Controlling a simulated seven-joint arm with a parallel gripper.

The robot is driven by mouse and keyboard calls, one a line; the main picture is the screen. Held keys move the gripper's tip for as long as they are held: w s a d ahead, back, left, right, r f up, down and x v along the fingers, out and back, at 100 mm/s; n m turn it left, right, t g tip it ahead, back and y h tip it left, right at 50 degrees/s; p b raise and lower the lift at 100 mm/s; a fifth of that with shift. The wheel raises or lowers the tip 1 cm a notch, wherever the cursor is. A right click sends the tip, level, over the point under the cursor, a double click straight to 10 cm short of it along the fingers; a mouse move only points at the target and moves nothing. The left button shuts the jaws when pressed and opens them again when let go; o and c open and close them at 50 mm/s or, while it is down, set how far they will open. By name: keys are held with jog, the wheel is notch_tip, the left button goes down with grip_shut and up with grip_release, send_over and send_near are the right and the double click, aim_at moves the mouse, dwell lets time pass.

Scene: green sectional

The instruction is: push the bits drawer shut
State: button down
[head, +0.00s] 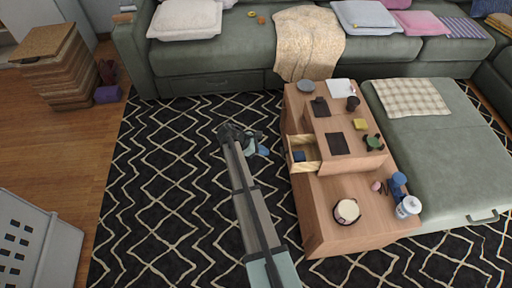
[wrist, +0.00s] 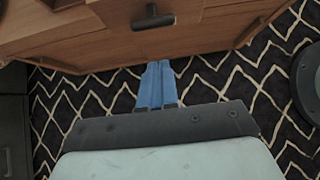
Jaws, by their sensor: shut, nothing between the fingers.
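The bits drawer (head: 304,166) stands partly open on the left side of the wooden table unit, its pale inside showing. A small dark blue thing (head: 299,156) lies in it. In the wrist view a wooden front (wrist: 110,38) with a dark handle (wrist: 152,18) is at the top, probably this drawer's. My gripper (head: 264,151) is left of the drawer, with a gap between them in the head view. Its blue fingers (wrist: 157,68) are shut together and empty, pointing toward the wood below the handle.
The patterned rug (head: 165,170) is clear at left.

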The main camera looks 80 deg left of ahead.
jog(key=shift+w+f, duration=0.25)
jog(key=shift+w, duration=1.05)
jog(key=shift+w+f, duration=0.25)
jog(key=shift+w, duration=1)
jog(key=w, duration=1.3)
jog(key=shift+w, duration=0.15)
jog(key=s, duration=0.4)
jog(key=v, duration=1)
jog(key=shift+s, duration=0.15)
